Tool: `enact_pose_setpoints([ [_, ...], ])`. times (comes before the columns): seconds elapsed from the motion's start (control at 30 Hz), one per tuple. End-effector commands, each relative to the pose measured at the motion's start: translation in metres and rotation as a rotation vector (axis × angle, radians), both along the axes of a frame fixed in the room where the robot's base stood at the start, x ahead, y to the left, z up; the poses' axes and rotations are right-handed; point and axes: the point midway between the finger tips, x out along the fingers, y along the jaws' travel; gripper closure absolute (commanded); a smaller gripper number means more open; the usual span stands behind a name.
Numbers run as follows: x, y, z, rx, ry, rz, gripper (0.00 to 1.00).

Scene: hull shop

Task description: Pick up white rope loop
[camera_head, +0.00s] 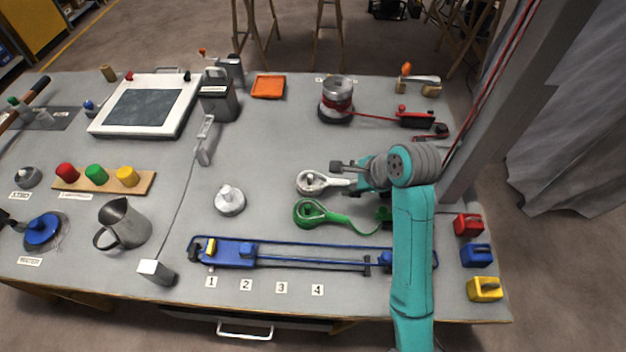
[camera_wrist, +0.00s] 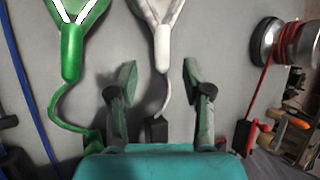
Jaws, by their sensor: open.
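The white rope loop (camera_head: 313,182) lies on the grey table with its eye to the left and its tail running right toward my gripper. In the wrist view the white rope loop (camera_wrist: 163,45) comes down from the top, and its tail runs between my fingers to a dark block (camera_wrist: 157,131). My gripper (camera_head: 341,172) is open above the tail; in the wrist view its two fingers (camera_wrist: 156,84) stand apart on either side of the rope, with no visible grip. The far end of the eye is cut off in the wrist view.
A green rope loop (camera_head: 312,213) lies close beside the white one. A blue track (camera_head: 310,262) runs along the front. A winch drum (camera_head: 337,98) with red line stands behind. A grey post (camera_head: 520,110) rises at the right. Bare table lies left of the loops.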

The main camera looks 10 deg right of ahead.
Motion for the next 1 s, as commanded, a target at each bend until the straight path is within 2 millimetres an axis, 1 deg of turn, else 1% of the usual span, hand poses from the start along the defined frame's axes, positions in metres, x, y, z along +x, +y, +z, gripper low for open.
enact_pose_setpoints([
  [0.2,0.018,0.006,-0.025,0.001,0.002,0.001,0.50],
  [0.3,0.023,0.009,-0.033,0.000,0.000,0.002,0.50],
  [0.4,0.025,0.010,-0.036,0.000,-0.001,0.001,0.50],
  [0.6,0.025,0.010,-0.036,0.000,-0.001,0.001,0.50],
  [0.63,0.025,0.010,-0.036,0.001,0.000,0.000,0.55],
  [0.67,0.025,0.010,-0.036,0.001,0.000,0.000,0.63],
  [0.7,0.025,0.010,-0.036,0.001,0.000,0.000,0.73],
  [0.77,0.025,0.010,-0.036,0.001,0.000,0.000,0.88],
  [0.8,0.025,0.010,-0.036,0.001,0.000,0.000,0.98],
  [0.83,0.025,0.010,-0.036,0.001,0.000,0.000,1.00],
  [1.0,0.025,0.010,-0.036,0.001,-0.001,0.000,1.00],
])
